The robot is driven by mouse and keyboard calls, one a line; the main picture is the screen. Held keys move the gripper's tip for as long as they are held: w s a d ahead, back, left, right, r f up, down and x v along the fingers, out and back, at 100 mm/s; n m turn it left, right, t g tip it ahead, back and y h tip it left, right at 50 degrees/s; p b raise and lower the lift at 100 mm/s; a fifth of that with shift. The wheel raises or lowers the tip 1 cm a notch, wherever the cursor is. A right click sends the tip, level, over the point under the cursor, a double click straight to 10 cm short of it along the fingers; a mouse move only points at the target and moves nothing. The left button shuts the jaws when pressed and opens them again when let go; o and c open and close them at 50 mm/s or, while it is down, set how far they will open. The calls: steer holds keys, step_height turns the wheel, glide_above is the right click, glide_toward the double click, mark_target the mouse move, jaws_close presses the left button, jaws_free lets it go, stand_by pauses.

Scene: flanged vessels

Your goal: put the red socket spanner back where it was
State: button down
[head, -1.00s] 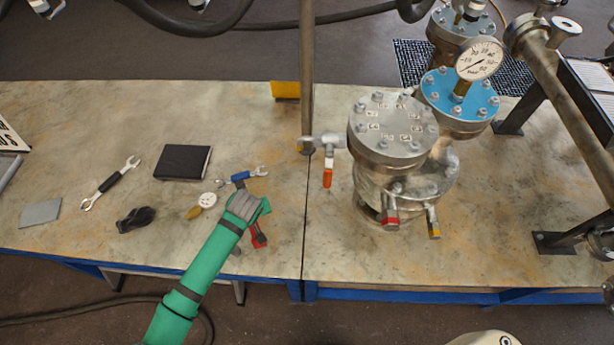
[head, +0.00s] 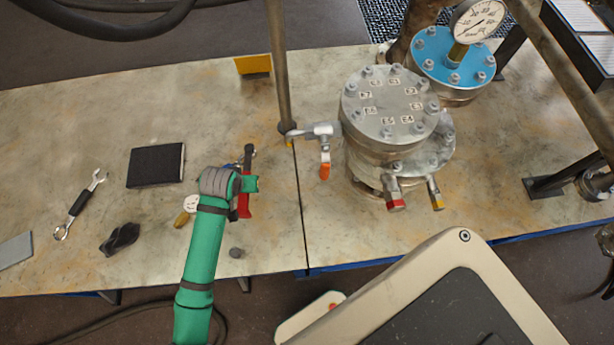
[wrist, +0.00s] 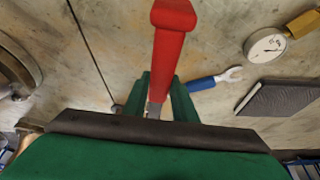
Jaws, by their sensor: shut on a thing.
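The red socket spanner (head: 244,206) is in my gripper (head: 248,184), with its dark end pointing away from me and its red handle towards the table's front edge.
A black notebook (head: 156,166), a white-faced gauge (head: 190,203), a black-handled spanner (head: 79,205) and a dark crumpled thing (head: 120,239) lie to the left. A flanged vessel (head: 390,110) and an upright pipe (head: 278,70) stand to the right.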

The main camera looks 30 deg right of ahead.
steer(key=s+d+r+m+g+h, duration=0.2)
steer(key=s+d+r+m+g, duration=0.4)
steer(key=s+m, duration=0.8)
steer(key=w+d+f, duration=0.3)
steer(key=d, duration=0.1)
steer(key=w+d+f+m, duration=0.1)
steer(key=w+d+f, duration=0.1)
steer(key=w+d, duration=0.2)
steer(key=w+d+f+m, duration=0.1)
steer(key=w+d+f, duration=0.2)
steer(key=d, duration=0.1)
steer(key=shift+w+f, duration=0.15)
steer(key=shift+f, duration=0.2)
steer(key=shift+f+t, duration=0.3)
steer(key=shift+f, duration=1.3)
steer(key=c, duration=1.4)
jaws_free()
steer(key=shift+c, duration=0.2)
